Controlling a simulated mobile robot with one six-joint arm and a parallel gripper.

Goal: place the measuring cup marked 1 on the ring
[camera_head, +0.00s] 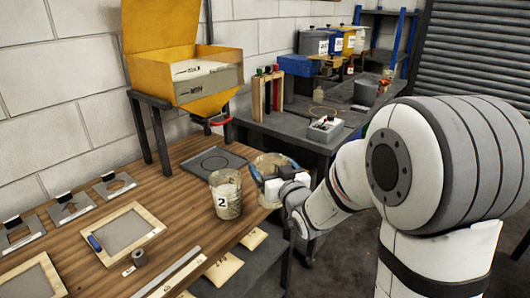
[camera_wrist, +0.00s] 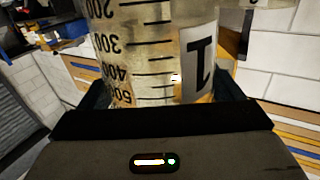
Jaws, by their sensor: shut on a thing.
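The measuring cup marked 1 (camera_wrist: 150,50) fills the middle of the wrist view, with its graduations and black 1 label facing the camera. My gripper (camera_head: 275,178) is shut on this cup, which also shows in the head view (camera_head: 270,163) at the table's right edge. The ring (camera_head: 213,160) is a circle on a dark square plate at the back of the wooden table, left of and behind the held cup. Nothing stands on the ring. The measuring cup marked 2 (camera_head: 226,196) stands on the table just left of my gripper and in front of the plate.
A yellow hopper (camera_head: 180,50) stands behind the ring, its red-handled outlet (camera_head: 221,118) near the plate. Framed screens (camera_head: 125,232), stencil plates (camera_head: 68,208) and a small grey cylinder (camera_head: 140,257) lie on the left. A grey bench (camera_head: 285,133) stands behind.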

